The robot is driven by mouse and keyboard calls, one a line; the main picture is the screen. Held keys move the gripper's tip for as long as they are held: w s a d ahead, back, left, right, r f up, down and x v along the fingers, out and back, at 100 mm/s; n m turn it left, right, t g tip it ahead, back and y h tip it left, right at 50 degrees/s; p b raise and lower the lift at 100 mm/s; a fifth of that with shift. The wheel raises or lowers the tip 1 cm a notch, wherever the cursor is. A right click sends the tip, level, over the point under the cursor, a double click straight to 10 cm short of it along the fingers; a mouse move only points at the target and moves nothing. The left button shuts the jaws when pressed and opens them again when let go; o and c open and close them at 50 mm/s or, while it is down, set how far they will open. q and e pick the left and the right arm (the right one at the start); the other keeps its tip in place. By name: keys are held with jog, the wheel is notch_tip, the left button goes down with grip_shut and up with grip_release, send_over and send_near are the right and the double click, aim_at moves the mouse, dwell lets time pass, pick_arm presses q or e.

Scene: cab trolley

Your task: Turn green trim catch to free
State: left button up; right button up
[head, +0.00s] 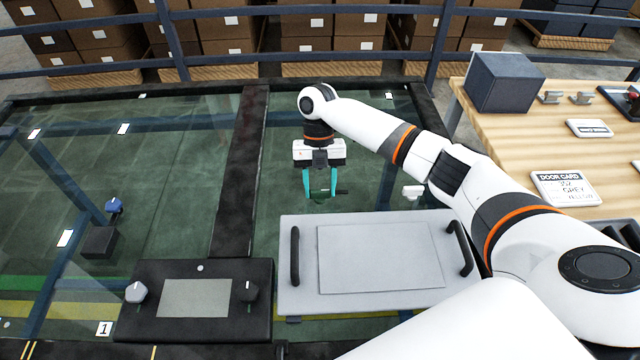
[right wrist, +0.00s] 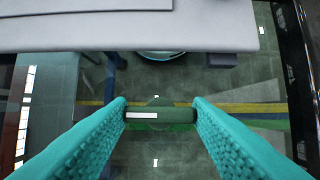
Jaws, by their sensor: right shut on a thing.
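The green trim catch (right wrist: 160,116) is a dark green bar with a white stripe on its left part. In the right wrist view it lies level across the picture between the two teal fingers. My right gripper (head: 320,186) is shut on it, one finger at each end; it also shows in the right wrist view (right wrist: 160,114). In the head view the catch (head: 322,195) is mostly hidden by the fingers, over the glass just behind the grey panel. My left gripper is not in view.
The light grey panel (head: 300,222) with two black handles lies just in front of the gripper. A blue catch (head: 114,205) is at left and a white one (head: 412,192) at right. A black control box (head: 193,326) stands front left. A wooden bench (head: 560,110) is at right.

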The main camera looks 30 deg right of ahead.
jog(key=o, duration=1)
jog(key=v, duration=1.2)
jog(key=shift+r, duration=0.1)
